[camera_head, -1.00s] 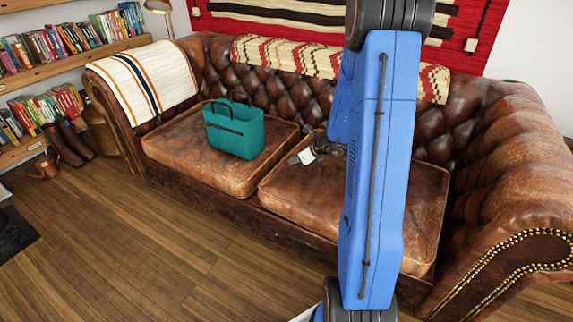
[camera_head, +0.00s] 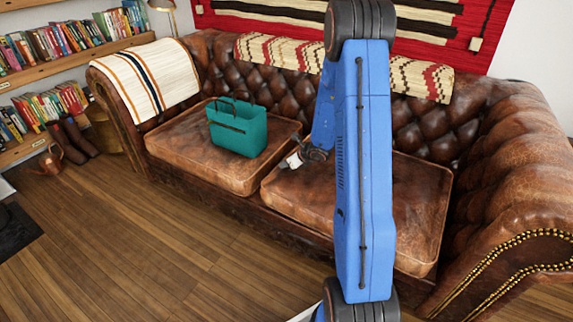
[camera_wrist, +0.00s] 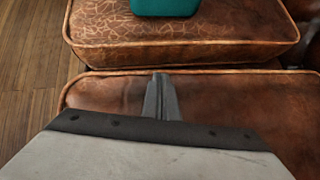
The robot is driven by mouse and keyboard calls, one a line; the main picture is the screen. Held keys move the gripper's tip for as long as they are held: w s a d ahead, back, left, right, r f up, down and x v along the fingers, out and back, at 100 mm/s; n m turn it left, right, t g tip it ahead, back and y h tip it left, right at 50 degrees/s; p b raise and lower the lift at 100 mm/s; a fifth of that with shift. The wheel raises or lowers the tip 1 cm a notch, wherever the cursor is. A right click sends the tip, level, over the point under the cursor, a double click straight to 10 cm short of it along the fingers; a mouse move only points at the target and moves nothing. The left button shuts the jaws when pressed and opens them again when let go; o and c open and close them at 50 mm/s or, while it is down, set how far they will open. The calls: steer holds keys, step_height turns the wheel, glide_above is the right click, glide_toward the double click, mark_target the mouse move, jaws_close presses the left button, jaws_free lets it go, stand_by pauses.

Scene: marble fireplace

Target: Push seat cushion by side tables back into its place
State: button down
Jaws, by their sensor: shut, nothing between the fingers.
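Two brown leather seat cushions lie on the sofa. The left cushion (camera_head: 185,150) bears a teal bag; it shows at the top of the wrist view (camera_wrist: 110,25). The right cushion (camera_head: 310,205) is partly hidden behind my blue arm; it lies below my gripper in the wrist view (camera_wrist: 95,95). A narrow dark gap runs between the two cushions. My gripper (camera_head: 289,163) is shut and empty, over the back left part of the right cushion, near the gap. Its closed fingertips (camera_wrist: 158,80) point toward the left cushion. I cannot tell whether they touch leather. No side tables show.
The teal bag (camera_head: 238,128) stands upright on the left cushion. The tufted sofa backrest (camera_head: 285,95) rises behind, with a rolled right armrest (camera_head: 505,165). A striped throw (camera_head: 145,80) covers the left armrest. The wooden floor (camera_head: 150,240) in front is clear.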

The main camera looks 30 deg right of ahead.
steer(key=shift+w+a, duration=0.2)
steer(key=shift+w, duration=0.35)
steer(key=shift+w+a, duration=0.15)
steer(key=shift+w, duration=0.35)
